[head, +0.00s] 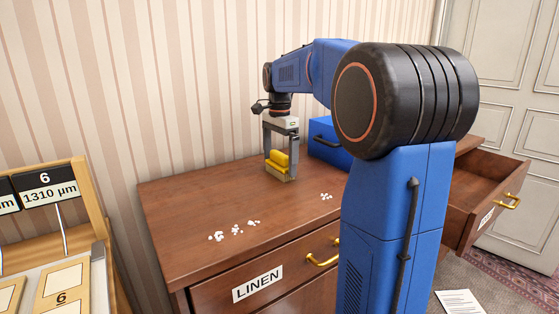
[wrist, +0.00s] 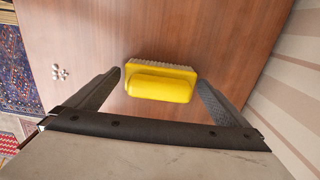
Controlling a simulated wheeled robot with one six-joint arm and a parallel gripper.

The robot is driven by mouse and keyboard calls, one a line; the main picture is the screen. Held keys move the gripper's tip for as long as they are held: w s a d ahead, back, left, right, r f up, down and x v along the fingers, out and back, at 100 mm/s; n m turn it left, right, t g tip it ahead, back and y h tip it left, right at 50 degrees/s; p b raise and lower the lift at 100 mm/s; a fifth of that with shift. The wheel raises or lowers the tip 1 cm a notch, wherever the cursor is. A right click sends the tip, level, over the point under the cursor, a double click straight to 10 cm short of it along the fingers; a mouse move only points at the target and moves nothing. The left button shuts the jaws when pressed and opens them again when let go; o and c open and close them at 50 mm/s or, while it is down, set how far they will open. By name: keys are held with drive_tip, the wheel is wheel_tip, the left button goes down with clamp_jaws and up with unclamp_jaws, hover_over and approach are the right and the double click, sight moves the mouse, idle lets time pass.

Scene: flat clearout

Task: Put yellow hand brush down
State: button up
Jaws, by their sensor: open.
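The yellow hand brush (head: 278,161) rests on the brown dresser top (head: 190,205), near the wall. Its pale bristles (wrist: 165,66) show along one side in the wrist view. My gripper (head: 281,170) is over the brush, pointing down. In the wrist view my gripper (wrist: 160,85) is open, with one finger to each side of the yellow brush body (wrist: 160,85). Gaps show between the brush and both fingers.
White crumbs (head: 235,231) lie on the dresser top in small clusters. A blue box (head: 328,140) with a dark handle stands right of my gripper. An open drawer (head: 492,190) juts out at right. A wooden rack with labelled cards (head: 50,195) stands at left.

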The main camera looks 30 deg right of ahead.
sight(280, 153)
wheel_tip(280, 153, up, 12)
idle(0.6)
drive_tip(key=shift+s+r, duration=0.1)
idle(0.4)
